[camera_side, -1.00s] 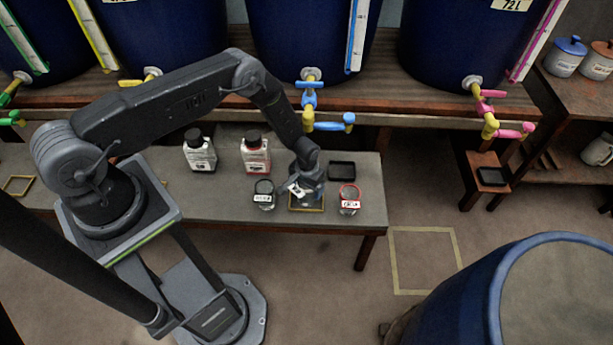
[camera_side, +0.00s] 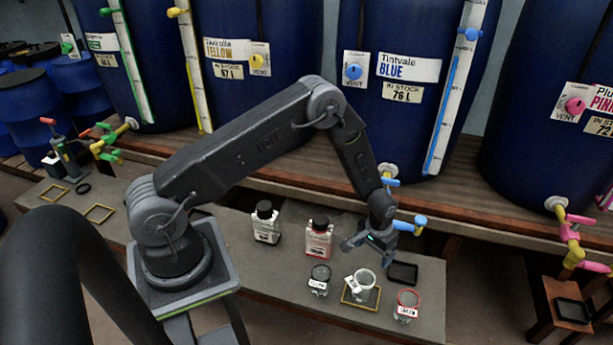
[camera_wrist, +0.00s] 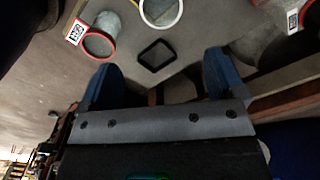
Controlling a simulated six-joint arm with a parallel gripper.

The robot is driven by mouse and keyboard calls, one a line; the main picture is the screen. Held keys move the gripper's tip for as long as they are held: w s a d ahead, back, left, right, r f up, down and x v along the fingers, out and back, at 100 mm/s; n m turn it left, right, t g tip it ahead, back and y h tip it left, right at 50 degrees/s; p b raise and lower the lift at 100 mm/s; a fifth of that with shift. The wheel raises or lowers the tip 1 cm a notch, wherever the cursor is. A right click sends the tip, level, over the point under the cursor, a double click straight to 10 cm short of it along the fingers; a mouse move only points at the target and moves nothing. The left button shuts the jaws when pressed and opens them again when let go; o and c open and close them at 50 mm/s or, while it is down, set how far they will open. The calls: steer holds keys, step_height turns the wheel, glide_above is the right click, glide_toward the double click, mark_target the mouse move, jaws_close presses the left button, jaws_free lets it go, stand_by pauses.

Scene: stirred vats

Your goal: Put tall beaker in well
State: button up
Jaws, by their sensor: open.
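A clear beaker (camera_side: 364,287) with a pale rim and white label stands upright inside a yellow square outline on the bench. It looks the tallest of the beakers, and its rim shows in the wrist view (camera_wrist: 162,10). A black square tray or recess (camera_side: 403,273), also in the wrist view (camera_wrist: 157,55), lies behind it below the blue tap; I cannot tell if this is the well. My gripper (camera_side: 362,245) is open and empty, above and behind the beaker and apart from it. In the wrist view its fingers (camera_wrist: 160,80) are spread.
A black-rimmed beaker (camera_side: 319,281) stands left of the pale-rimmed one and a red-rimmed beaker (camera_side: 407,306) right. Two bottles, black-capped white (camera_side: 265,222) and red (camera_side: 319,238), stand behind. The blue tap (camera_side: 408,227) is close to my gripper. Another black square (camera_side: 573,311) sits under the pink tap.

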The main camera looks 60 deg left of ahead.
steer(key=s+d+r+m+t, duration=0.1)
steer(key=s+r, duration=0.1)
steer(key=r, duration=1.2)
steer(key=s+r+t, duration=0.2)
steer(key=s+r, duration=0.1)
steer(key=r, duration=1.1)
steer(key=s+r+t, duration=0.1)
steer(key=s+r, duration=0.5)
steer(key=s, duration=0.4)
steer(key=s+d+r+m+t, duration=0.1)
steer(key=s+r, duration=0.5)
steer(key=s, duration=0.5)
steer(key=shift+r+m, duration=0.3)
steer(key=shift+r, duration=0.05)
steer(key=shift+d, duration=0.1)
steer(key=shift+c, duration=0.3)
